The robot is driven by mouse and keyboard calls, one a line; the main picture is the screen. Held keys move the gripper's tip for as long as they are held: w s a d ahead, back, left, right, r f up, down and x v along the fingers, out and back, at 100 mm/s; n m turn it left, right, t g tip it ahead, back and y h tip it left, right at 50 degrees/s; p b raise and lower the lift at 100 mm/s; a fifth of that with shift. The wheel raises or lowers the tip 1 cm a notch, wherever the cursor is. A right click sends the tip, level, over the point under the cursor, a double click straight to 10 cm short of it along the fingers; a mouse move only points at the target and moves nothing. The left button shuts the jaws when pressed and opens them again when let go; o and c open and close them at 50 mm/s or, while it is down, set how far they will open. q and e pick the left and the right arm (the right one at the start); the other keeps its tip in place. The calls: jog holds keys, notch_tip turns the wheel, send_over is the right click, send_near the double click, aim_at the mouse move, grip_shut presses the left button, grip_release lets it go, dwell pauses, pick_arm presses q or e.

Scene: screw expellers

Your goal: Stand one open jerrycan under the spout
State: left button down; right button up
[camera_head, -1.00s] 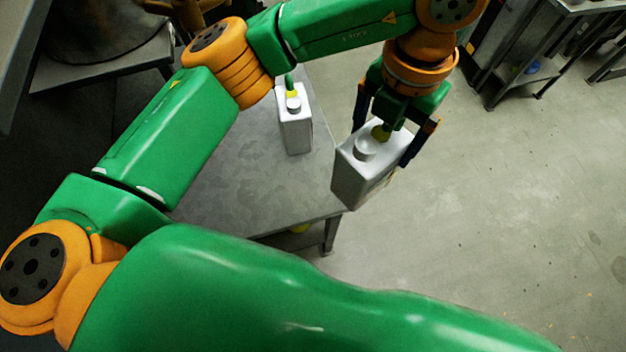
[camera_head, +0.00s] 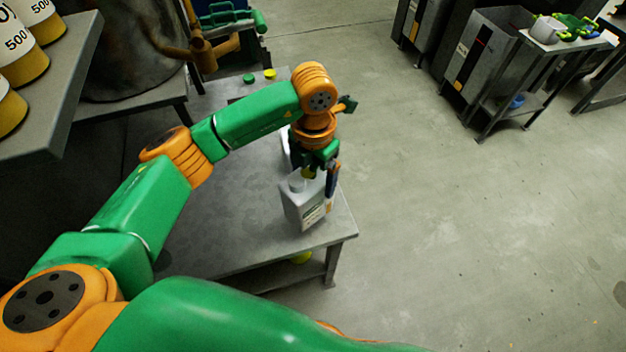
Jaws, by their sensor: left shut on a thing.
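A grey-white jerrycan (camera_head: 303,209) with a label on its side is held in my left gripper (camera_head: 313,180), over the near right part of the metal table (camera_head: 215,190). The gripper is shut on its top and partly covers it; one dark finger shows along its right side. I cannot tell whether its base touches the table. A pale edge behind the gripper (camera_head: 286,148) seems to be a second jerrycan, mostly hidden. A brass-coloured pipe, which may be the spout (camera_head: 203,48), shows at the top left beside a dark vessel (camera_head: 125,50). My right gripper is not in view.
A green cap (camera_head: 249,78) and a yellow cap (camera_head: 269,74) lie at the table's far end. A shelf (camera_head: 60,100) with yellow-and-white containers is at the upper left. A side bench (camera_head: 500,50) stands at the upper right. The floor right of the table is clear.

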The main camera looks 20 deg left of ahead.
pick_arm(q)
jog(key=f, duration=0.1)
jog(key=f+p, duration=0.1)
jog(key=f, duration=0.1)
jog(key=shift+w+a+f, duration=0.1)
jog(key=shift+w+f, duration=0.1)
jog(key=shift+w, duration=0.2)
jog(key=shift+f, duration=0.5)
grip_release()
